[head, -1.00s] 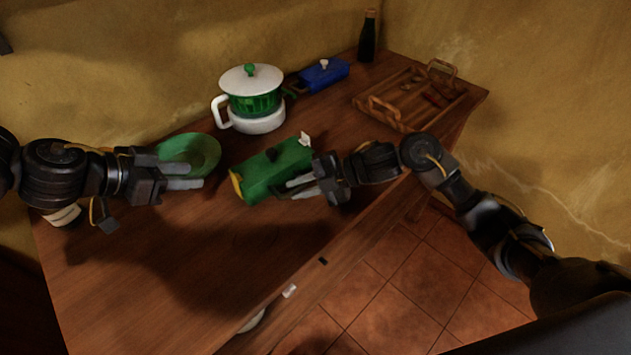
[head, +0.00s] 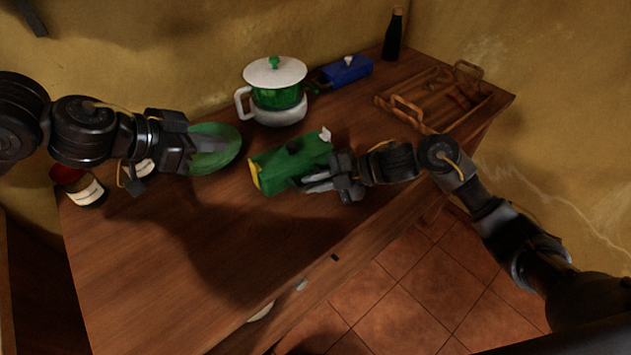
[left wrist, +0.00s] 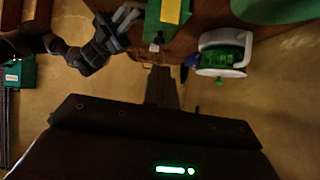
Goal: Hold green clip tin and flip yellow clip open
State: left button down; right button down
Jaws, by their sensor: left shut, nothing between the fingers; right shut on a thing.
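The green clip tin (head: 292,163) lies on the wooden counter, with the yellow clip (head: 254,174) at its left end and a white clip (head: 325,134) at its far right corner. My right gripper (head: 312,184) is shut on the tin's near right side. My left gripper (head: 207,145) is shut and empty, left of the tin and in front of the green plate in the picture, apart from the yellow clip. The left wrist view shows part of the tin (left wrist: 156,32), the yellow clip (left wrist: 171,11) and my right gripper (left wrist: 127,20) along the top. Whether the yellow clip is raised is unclear.
A green plate (head: 228,158) is behind my left gripper. A white and green pot (head: 276,112), a blue box (head: 347,70), a dark bottle (head: 394,36) and a wooden tray (head: 422,125) stand farther back. A jar (head: 84,190) stands left. The front counter is clear.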

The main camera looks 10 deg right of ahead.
pick_arm(q)
jog(key=w+d+r+m+g+y, duration=0.1)
jog(key=w+d+m+g+y, duration=0.15)
jog(key=d, duration=0.95)
pick_arm(e)
jog(key=shift+d+f, duration=0.1)
jog(key=shift+s, duration=0.1)
pick_arm(q)
jog(key=w+a+f+n+g+y, duration=0.1)
jog(key=w+a+n+g+y, duration=0.3)
jog(key=y, duration=0.3)
jog(key=shift+m+t, duration=0.25)
jog(key=shift+t, duration=0.1)
jog(key=shift+s+a+f, duration=0.1)
jog(key=shift+s+f, duration=0.05)
jog(key=shift+f, duration=1.3)
jog(key=shift+s+a+f, duration=0.1)
jog(key=shift+s+f, duration=0.1)
jog(key=shift+f, duration=1.2)
jog(key=shift+s+a+f, duration=0.1)
jog(key=shift+s+f, duration=0.05)
jog(key=shift+f, duration=1.3)
jog(key=shift+s+a, duration=0.1)
